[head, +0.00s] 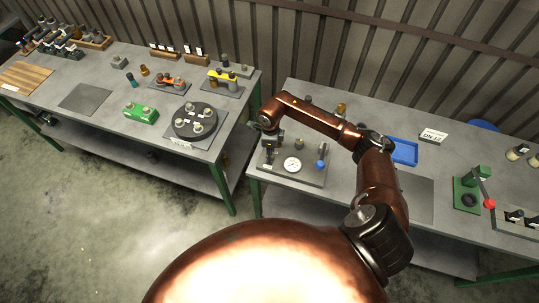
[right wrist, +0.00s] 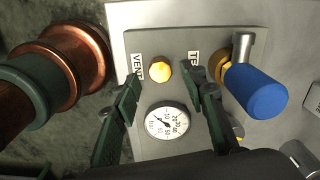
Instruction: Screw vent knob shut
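The vent knob (right wrist: 161,70) is a small brass knob next to a white VENT label (right wrist: 137,66) on a pale grey panel (right wrist: 119,38) in the right wrist view. My right gripper (right wrist: 163,84) is open, with one green finger on each side of the knob in the picture. I see gaps on both sides and cannot tell how far above the knob the fingertips are. In the head view my right gripper (head: 269,148) points down over the panel's left part, and I cannot make out the knob there. My left gripper is not in view.
A round gauge (right wrist: 167,124) sits below the knob in the right wrist view. A blue-handled valve (right wrist: 258,92) stands close to the right finger. In the head view, a blue tray (head: 403,151) and a green press-like device (head: 467,190) stand farther right on the bench.

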